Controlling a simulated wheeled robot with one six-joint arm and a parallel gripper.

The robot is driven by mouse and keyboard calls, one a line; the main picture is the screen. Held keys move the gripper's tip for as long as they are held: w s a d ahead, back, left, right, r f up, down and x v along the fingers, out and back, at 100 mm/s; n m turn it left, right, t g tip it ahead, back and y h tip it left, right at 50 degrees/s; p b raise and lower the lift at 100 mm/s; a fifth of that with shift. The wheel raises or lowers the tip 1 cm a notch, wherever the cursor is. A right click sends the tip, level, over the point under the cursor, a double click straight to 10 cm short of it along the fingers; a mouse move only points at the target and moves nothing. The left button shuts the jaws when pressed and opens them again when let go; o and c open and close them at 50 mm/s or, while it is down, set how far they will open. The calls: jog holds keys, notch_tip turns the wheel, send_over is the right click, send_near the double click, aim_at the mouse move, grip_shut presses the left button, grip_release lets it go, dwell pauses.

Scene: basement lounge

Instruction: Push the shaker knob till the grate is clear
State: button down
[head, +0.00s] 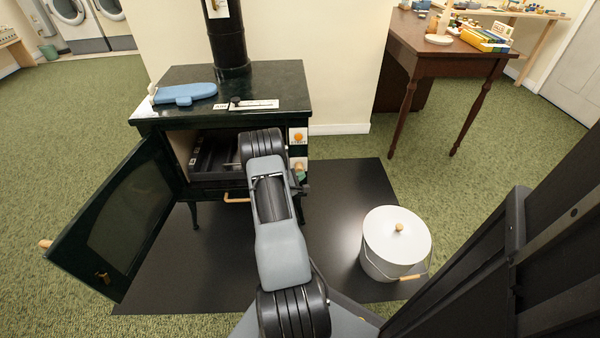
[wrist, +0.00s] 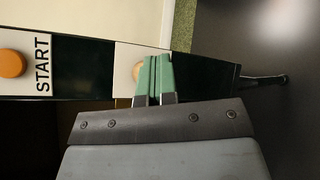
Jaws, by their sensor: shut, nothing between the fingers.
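The dark green stove (head: 165,83) stands with its door (head: 125,220) open to the left. My gripper (head: 300,174) is at the right side of the stove front, its green fingers together with nothing between them. In the wrist view, the fingers (wrist: 157,78) partly cover a pale wooden knob (wrist: 137,84) on a white plate, likely the shaker knob. The knob also shows just above the fingers in the head view (head: 299,165). I cannot tell if they touch. The grate (head: 212,160) lies in the dark firebox, partly hidden by my arm; its state is unclear.
An orange START button (head: 298,137) sits above the knob. A wooden handle (head: 236,199) juts out below the firebox. A blue object (head: 185,93) lies on the stove top. A lidded white bucket (head: 381,262) stands on the black floor mat (head: 335,200), right of my arm.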

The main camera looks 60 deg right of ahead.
jog(key=shift+s+a, duration=0.45)
jog(key=shift+a, duration=0.2)
jog(key=shift+w+d+f+b, duration=0.15)
jog(key=shift+d+b, duration=0.1)
jog(key=shift+b, duration=0.4)
jog(key=shift+w+d+b, duration=0.8)
jog(key=shift+d+b, duration=0.15)
jog(key=shift+d, duration=0.2)
dwell(1.5)
jog(key=shift+s+a, duration=0.1)
jog(key=shift+a, duration=0.05)
jog(key=shift+s+a, duration=0.45)
jog(key=shift+a, duration=0.2)
jog(key=shift+s+a, duration=0.4)
jog(key=shift+a, duration=0.2)
jog(key=shift+s+a, duration=0.75)
jog(key=shift+a, duration=0.3)
jog(key=shift+s+a, duration=0.75)
jog(key=shift+a, duration=0.25)
